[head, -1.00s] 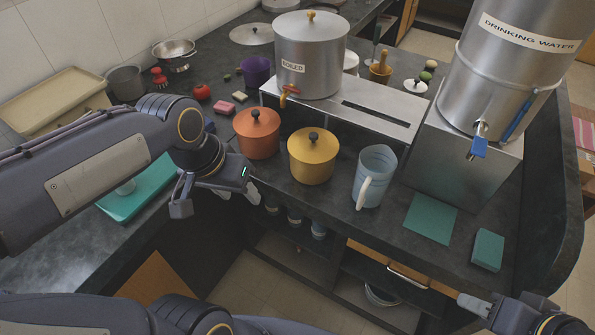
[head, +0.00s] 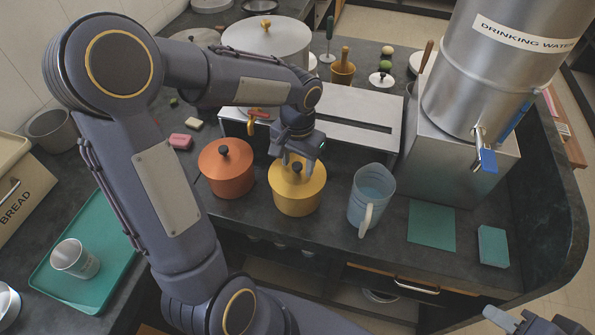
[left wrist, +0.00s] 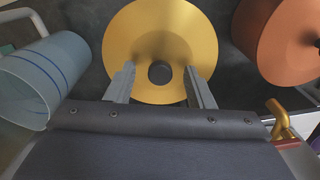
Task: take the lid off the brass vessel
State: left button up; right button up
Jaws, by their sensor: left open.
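The brass vessel (head: 298,207) is a yellow-gold pot on the dark counter, with its round lid (head: 312,183) on top and a black knob (head: 297,167) in the lid's middle. My left gripper (head: 292,162) is over the lid, pointing down, open. In the left wrist view the lid (left wrist: 160,25) lies below the open fingers, with the knob (left wrist: 159,73) between them and a gap on each side. The gripper hides part of the lid in the head view. My right gripper (head: 522,322) is partly in view at the bottom right, away from the vessel.
A copper pot (head: 226,172) stands close on the left, and a pale blue jug (head: 370,195) on the right. Behind is a steel stand (head: 355,130) bearing a steel canister (head: 283,45) with a tap. A drinking-water canister (head: 490,70) stands at the right.

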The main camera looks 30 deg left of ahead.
pick_arm(q)
jog(key=shift+f, duration=0.35)
grip_shut()
jog(key=shift+r, duration=0.1)
